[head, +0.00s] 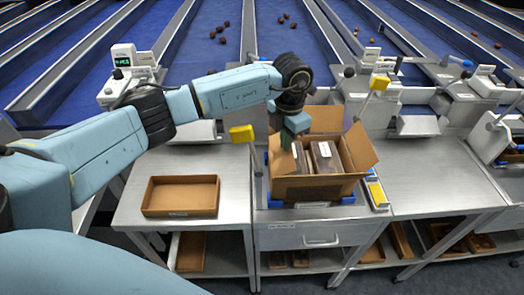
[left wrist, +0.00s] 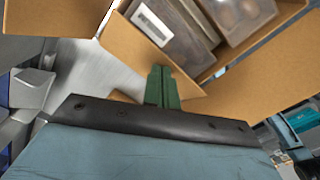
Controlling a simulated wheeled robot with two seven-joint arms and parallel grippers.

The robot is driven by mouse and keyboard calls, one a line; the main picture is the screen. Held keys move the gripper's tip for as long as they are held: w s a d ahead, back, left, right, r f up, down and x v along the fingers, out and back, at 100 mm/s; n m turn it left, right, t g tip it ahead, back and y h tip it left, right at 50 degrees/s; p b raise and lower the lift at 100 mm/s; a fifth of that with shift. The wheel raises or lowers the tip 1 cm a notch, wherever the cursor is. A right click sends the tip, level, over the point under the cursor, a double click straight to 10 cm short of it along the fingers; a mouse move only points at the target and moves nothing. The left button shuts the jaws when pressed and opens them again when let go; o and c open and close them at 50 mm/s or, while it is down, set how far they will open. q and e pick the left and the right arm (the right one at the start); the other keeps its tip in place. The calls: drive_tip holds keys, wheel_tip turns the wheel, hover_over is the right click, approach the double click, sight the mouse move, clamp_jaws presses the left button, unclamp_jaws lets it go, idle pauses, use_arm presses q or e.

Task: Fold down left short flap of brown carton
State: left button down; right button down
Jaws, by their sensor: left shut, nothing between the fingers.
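The open brown carton (head: 318,188) stands on the middle bench in the head view, with dark packs (head: 326,158) inside. Its left short flap (head: 281,160) shows at the carton's left side, partly behind my gripper. The right flap (head: 360,148) sticks up and outward, and the back flap (head: 324,118) stands up. My left gripper (head: 294,140) is over the carton's left side, pointing down, shut and empty. In the left wrist view its green fingers (left wrist: 160,72) are beside a cardboard flap (left wrist: 138,42); whether they touch is unclear. My right gripper is out of view.
A shallow brown tray (head: 181,212) lies on the left bench. The right bench top (head: 430,185) is clear. Blue sorting lanes with dates run behind.

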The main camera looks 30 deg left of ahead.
use_arm(q)
drive_tip(key=shift+f+b, duration=1)
drive_tip(key=shift+f, duration=0.5)
drive_tip(key=shift+r, duration=0.2)
wheel_tip(320, 180, up, 11)
drive_tip(key=p, duration=0.7)
drive_tip(key=shift+f, duration=0.1)
